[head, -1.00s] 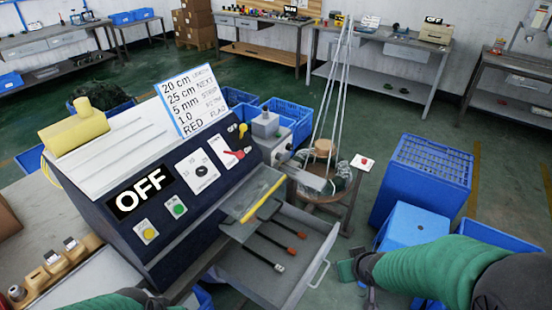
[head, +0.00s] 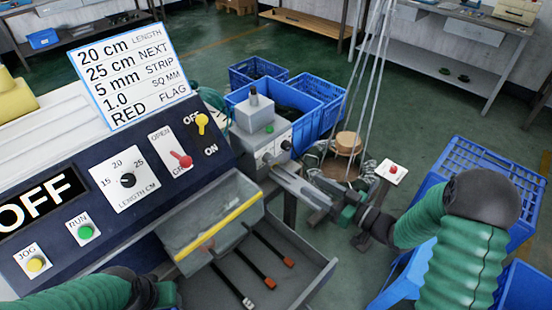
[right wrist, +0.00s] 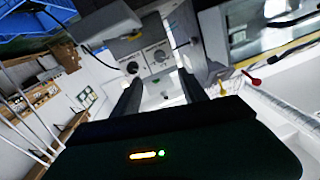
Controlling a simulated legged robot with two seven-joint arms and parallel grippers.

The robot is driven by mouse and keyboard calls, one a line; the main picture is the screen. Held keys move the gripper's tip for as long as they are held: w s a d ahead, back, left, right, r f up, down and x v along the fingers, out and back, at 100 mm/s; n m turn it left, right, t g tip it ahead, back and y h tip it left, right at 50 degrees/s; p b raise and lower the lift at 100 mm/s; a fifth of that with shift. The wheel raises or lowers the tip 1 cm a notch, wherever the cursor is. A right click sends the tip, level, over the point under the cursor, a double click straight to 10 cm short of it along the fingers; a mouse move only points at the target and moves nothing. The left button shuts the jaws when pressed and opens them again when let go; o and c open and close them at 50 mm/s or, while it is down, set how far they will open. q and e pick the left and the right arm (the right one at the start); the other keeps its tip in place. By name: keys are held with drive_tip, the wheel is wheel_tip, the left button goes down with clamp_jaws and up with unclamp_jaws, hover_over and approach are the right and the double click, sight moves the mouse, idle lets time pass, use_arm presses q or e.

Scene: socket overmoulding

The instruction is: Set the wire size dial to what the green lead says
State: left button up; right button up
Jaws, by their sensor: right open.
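The grey unit (head: 262,140) at the right end of the dark blue machine carries two small dark dials on its front. One is the left dial (head: 267,158), the other the right dial (head: 286,145); they also show in the right wrist view as the left dial (right wrist: 132,68) and the right dial (right wrist: 159,57). Their markings are too small to read. My right gripper (right wrist: 160,92) is open and empty, pointing at this unit from a short distance. The leads (head: 268,262) in the drawer have white and orange-red ends; I see no green one. My left gripper is out of view.
A card (head: 124,68) reads 20 cm, 25 cm, 5 mm, 1.0 sq mm, red flag. The panel has a length dial (head: 127,180), a red lever (head: 183,160) and a yellow switch (head: 202,121). The open drawer (head: 312,272) juts out below. Blue crates (head: 318,100) stand behind.

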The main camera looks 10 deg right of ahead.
sight(271, 161)
drive_tip(key=b+x, duration=0.1)
drive_tip(key=x, duration=1.1)
drive_tip(key=shift+w+d+f, duration=0.15)
drive_tip(key=shift+w, duration=0.1)
drive_tip(key=x, duration=0.3)
drive_tip(key=shift+s+a+b, duration=0.15)
drive_tip(key=shift+a+b, duration=0.05)
drive_tip(key=shift+b, duration=0.1)
drive_tip(key=shift+a+r, duration=0.2)
drive_tip(key=shift+d, duration=0.35)
drive_tip(key=c, duration=0.8)
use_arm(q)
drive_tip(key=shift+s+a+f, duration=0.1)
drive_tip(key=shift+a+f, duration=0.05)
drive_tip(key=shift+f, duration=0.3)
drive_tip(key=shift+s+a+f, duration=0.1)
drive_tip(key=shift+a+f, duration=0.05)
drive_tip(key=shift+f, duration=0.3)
use_arm(e)
drive_tip(key=shift+a, duration=0.1)
clamp_jaws()
